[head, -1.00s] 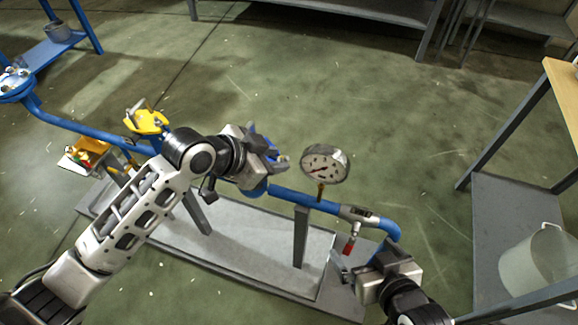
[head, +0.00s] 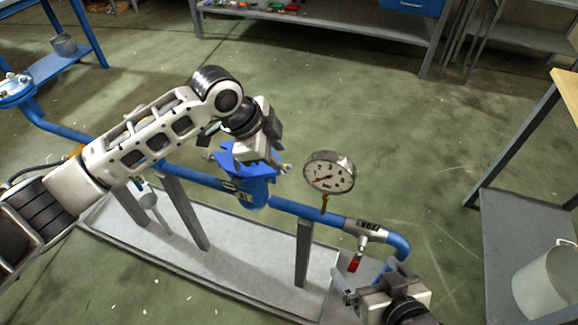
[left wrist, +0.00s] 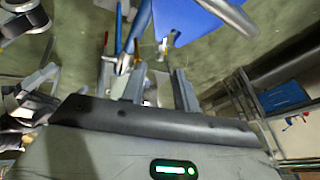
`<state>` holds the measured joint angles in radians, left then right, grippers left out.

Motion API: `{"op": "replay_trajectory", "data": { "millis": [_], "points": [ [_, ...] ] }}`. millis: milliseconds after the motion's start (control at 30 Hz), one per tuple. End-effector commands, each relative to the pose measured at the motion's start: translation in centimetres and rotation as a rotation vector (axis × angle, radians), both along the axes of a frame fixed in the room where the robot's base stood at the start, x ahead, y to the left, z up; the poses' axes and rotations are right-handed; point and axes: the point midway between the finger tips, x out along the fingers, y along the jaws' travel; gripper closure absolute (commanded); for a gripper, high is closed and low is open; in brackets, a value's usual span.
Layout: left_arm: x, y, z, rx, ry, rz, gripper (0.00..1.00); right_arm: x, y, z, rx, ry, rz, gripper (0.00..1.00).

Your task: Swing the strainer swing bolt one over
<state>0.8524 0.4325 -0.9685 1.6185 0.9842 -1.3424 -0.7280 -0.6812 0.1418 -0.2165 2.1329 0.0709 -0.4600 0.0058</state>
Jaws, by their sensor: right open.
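The blue strainer (head: 258,192) sits in the blue pipe line, its angled blue top partly behind my left gripper. A small metal swing-bolt end (head: 286,169) sticks out at its right side, and another metal piece (head: 208,157) at its left. My left gripper (head: 258,152) hangs over the strainer top. In the left wrist view its two fingers (left wrist: 157,90) stand apart, with small metal parts beyond and between them; whether any touch is unclear. A blue plate (left wrist: 215,12) shows there too. My right gripper (head: 346,287) is open and empty, below the red-handled valve.
A pressure gauge (head: 330,172) stands on the pipe just right of the strainer. A red valve handle (head: 354,265) hangs near my right gripper. Grey posts hold the pipe over a grey tray (head: 215,262). A white bucket (head: 545,282) stands on the right shelf.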

Motion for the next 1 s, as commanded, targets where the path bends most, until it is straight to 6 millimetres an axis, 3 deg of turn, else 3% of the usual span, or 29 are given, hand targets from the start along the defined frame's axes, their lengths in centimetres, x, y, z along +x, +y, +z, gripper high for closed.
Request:
{"op": "replay_trajectory", "data": {
  "millis": [100, 300, 767, 900, 1000],
  "points": [
    [0.5, -1.1, -2.5, -0.001, 0.004, 0.000, 0.70, 0.0, 0.0, -0.2, 0.004, -0.001, 0.000, 0.00],
    [1.3, -2.2, -5.2, 0.000, 0.001, 0.002, 0.70, 0.1, 0.1, -0.2, 0.009, -0.005, -0.002, 0.00],
    [1.6, -2.8, -6.4, -0.001, -0.001, 0.001, 0.70, 0.2, 0.1, 0.1, 0.015, -0.011, -0.004, 0.00],
    [1.6, -2.8, -6.4, -0.001, -0.001, 0.001, 1.00, 0.2, 0.1, 0.1, 0.015, -0.011, -0.006, 0.00],
    [1.6, -2.7, -6.4, -0.001, -0.001, 0.001, 1.00, 0.2, 0.1, 0.1, 0.015, -0.010, -0.006, 0.00]
  ]
}}
